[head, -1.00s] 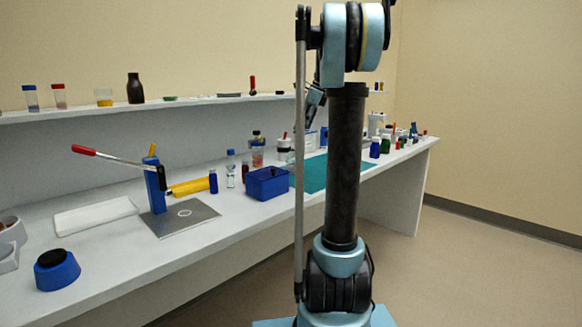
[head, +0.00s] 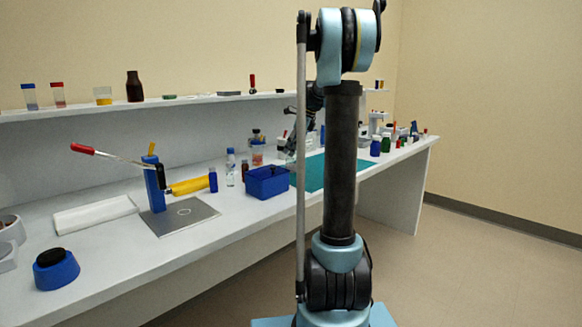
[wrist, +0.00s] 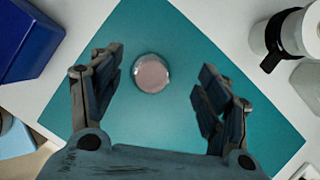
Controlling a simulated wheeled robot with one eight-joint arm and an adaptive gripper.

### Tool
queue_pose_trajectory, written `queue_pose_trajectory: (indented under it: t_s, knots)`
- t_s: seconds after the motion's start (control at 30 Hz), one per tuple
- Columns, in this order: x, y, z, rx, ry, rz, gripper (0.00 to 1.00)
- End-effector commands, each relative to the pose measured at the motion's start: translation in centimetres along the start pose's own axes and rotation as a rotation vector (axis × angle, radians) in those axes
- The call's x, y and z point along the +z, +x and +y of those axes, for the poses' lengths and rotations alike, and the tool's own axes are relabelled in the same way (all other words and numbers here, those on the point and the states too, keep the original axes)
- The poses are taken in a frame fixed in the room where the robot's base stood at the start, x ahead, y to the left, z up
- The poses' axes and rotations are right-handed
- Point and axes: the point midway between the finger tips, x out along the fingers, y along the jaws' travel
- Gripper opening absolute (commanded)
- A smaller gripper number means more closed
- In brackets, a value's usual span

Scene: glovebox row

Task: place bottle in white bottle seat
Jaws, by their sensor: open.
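In the wrist view, a small round clear-edged thing with a pinkish top (wrist: 151,74), probably the bottle seen from above, stands on the teal mat (wrist: 215,125). My gripper (wrist: 161,68) is open above it, one finger on each side, with nothing held. The thing lies a little nearer the left finger. In the head view my gripper (head: 291,149) hangs low over the mat (head: 313,172); the bottle cannot be made out there. A white round piece with a black band (wrist: 285,35) is at the wrist view's upper right; I cannot tell whether it is the white bottle seat.
A blue open box (head: 267,182) stands left of the mat; it also shows in the wrist view (wrist: 28,40). A lever press (head: 155,185) with a red handle is further left. Several small bottles stand near the box. A shelf (head: 200,101) runs along the wall behind.

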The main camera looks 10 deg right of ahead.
Motion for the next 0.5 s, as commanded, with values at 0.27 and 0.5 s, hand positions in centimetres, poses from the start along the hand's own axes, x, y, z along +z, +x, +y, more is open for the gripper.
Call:
queue_pose_trajectory:
  t_s: [0.27, 0.5]
  knots:
    - [0.0, 2.8, 0.7, 0.001, -0.003, 0.000, 0.70]
    - [0.0, 5.1, 0.8, 0.001, -0.001, 0.000, 0.70]
